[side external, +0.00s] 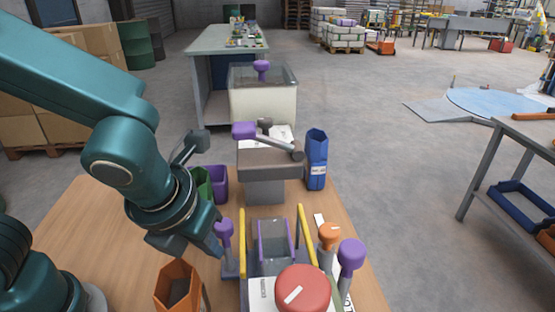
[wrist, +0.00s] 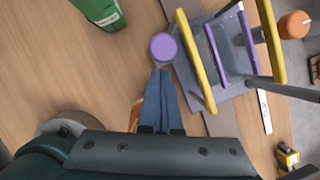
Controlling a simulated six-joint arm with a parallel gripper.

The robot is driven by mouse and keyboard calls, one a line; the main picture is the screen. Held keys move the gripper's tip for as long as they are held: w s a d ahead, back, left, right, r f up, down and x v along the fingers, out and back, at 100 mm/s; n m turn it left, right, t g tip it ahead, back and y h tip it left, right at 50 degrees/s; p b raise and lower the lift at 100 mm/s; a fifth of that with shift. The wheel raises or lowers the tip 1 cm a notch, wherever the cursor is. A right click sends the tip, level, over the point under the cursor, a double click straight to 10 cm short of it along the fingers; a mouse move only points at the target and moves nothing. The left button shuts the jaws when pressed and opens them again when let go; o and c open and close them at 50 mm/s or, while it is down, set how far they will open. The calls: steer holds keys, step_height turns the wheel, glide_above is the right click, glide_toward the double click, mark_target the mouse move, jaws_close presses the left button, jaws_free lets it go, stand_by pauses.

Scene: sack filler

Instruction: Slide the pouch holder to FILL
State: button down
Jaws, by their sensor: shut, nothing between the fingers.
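The pouch holder (side external: 273,240) is a grey, purple-edged frame between two yellow rails on the machine's base. It also shows in the wrist view (wrist: 218,55). A purple round knob (side external: 224,229) on a grey post stands at the left of the holder; the wrist view shows it from above (wrist: 164,47). My gripper (side external: 218,250) is shut and empty, with its tips close beside this knob. In the wrist view my fingertips (wrist: 162,72) lie just below the knob; I cannot tell if they touch it. No FILL mark is readable.
A red round button (side external: 303,288) is at the front. An orange knob (side external: 328,233) and another purple knob (side external: 351,254) stand at the right. An orange bin (side external: 178,284) is below my gripper. Green (side external: 203,184) and blue (side external: 316,165) bins stand behind. The wooden table's left is mostly clear.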

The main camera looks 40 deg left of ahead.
steer(key=shift+x, duration=1.2)
steer(key=w+a, duration=0.7)
steer(key=shift+r, duration=0.1)
